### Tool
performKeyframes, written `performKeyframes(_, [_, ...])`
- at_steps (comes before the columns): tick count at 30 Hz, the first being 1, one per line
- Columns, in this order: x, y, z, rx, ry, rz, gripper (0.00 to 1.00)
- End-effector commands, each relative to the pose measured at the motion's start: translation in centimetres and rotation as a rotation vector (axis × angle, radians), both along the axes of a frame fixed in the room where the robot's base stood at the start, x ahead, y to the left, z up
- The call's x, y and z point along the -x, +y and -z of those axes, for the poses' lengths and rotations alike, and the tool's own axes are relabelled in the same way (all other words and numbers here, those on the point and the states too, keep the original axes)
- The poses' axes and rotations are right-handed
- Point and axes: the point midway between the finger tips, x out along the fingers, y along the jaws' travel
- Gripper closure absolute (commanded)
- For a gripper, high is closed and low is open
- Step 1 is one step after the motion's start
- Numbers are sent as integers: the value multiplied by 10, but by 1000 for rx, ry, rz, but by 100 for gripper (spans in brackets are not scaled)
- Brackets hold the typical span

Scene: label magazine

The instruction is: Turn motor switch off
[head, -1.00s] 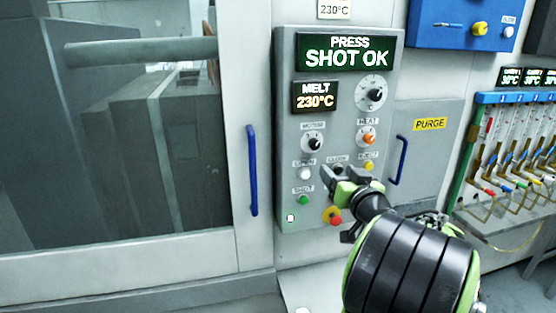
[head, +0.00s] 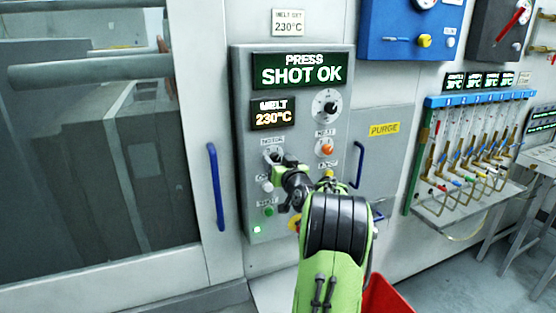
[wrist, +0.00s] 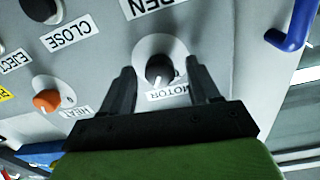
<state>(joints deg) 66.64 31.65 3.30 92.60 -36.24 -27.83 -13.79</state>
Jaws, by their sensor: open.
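The motor switch is a black rotary knob (wrist: 160,70) on a pale round plate, with a MOTOR label (wrist: 167,94) beside it in the wrist view. My gripper (wrist: 160,78) is open, with one finger on each side of the knob. I cannot tell whether the fingers touch it. In the head view my gripper (head: 279,163) is at the motor switch on the grey control panel (head: 345,75) and hides most of the knob. The knob's white mark points toward the label side in the wrist view.
An orange heat knob (head: 326,149) and a larger black dial (head: 326,104) sit to the right on the panel. A white button (head: 266,186) and a green button (head: 268,211) are below. Blue handles (head: 215,186) (head: 359,164) flank the panel.

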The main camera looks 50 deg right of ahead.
Motion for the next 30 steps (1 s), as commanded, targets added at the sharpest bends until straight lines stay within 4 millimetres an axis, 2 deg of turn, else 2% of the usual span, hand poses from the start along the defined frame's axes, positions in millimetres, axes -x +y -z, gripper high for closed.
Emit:
performKeyframes(4, [0,0,1,-1,1,0,39])
performKeyframes(15, [1,0,1,0,1,0,95])
performKeyframes(23, [0,0,2,26,14,0,95])
performKeyframes(30, [1,1,6,133,75,1,95])
